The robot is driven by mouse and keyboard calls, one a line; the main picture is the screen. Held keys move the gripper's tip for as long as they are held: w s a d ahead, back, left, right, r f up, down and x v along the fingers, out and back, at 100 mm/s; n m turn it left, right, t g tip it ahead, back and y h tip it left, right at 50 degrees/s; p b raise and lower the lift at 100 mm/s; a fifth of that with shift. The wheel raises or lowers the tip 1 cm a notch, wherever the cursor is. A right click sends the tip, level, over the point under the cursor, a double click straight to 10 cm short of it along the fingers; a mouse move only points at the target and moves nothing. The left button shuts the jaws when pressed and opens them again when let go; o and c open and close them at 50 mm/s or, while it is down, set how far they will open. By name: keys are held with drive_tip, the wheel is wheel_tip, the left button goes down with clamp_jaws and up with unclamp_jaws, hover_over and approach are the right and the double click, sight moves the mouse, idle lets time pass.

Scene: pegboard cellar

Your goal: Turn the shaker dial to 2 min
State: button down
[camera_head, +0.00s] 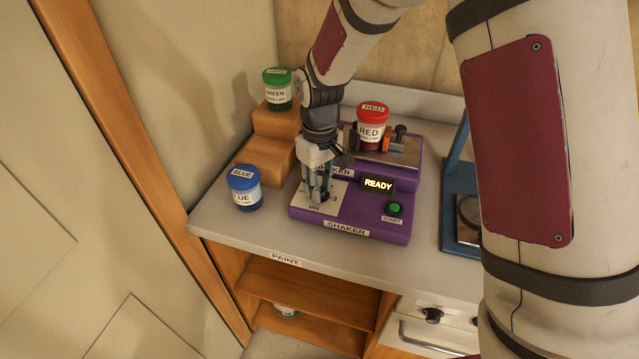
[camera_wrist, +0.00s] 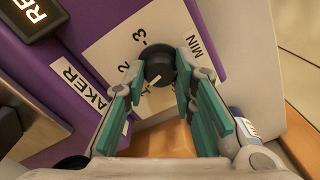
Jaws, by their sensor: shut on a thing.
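The purple shaker (camera_head: 348,226) stands on the counter. In the wrist view its black round dial (camera_wrist: 158,64) sits on a white plate (camera_wrist: 112,45) with the marks 2, 3 and MIN. My gripper (camera_wrist: 158,72) has its green-padded fingers on either side of the dial and is shut on it. Part of the dial and any further marks are hidden by the fingers, so I cannot tell for sure which number the dial points to. In the head view my gripper (camera_head: 318,197) points down over the plate and hides the dial.
The display (camera_head: 378,184) reads READY, above a green START button (camera_head: 394,208). A red tin (camera_head: 372,130) sits on the shaker's platform. A blue tin (camera_head: 244,189) stands left on the counter, and a green tin (camera_head: 277,92) on a wooden step (camera_head: 268,150). A blue frame (camera_head: 458,190) stands right.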

drive_tip(key=m, duration=0.4)
drive_tip(key=shift+m+p, duration=0.3)
drive_tip(key=shift+p, duration=0.05)
drive_tip(key=shift+m+p, duration=0.4)
drive_tip(key=shift+m, duration=1.5)
drive_tip(key=c, duration=1.3)
unclamp_jaws()
drive_tip(key=shift+r, duration=0.1)
drive_tip(key=shift+r, duration=5.9)
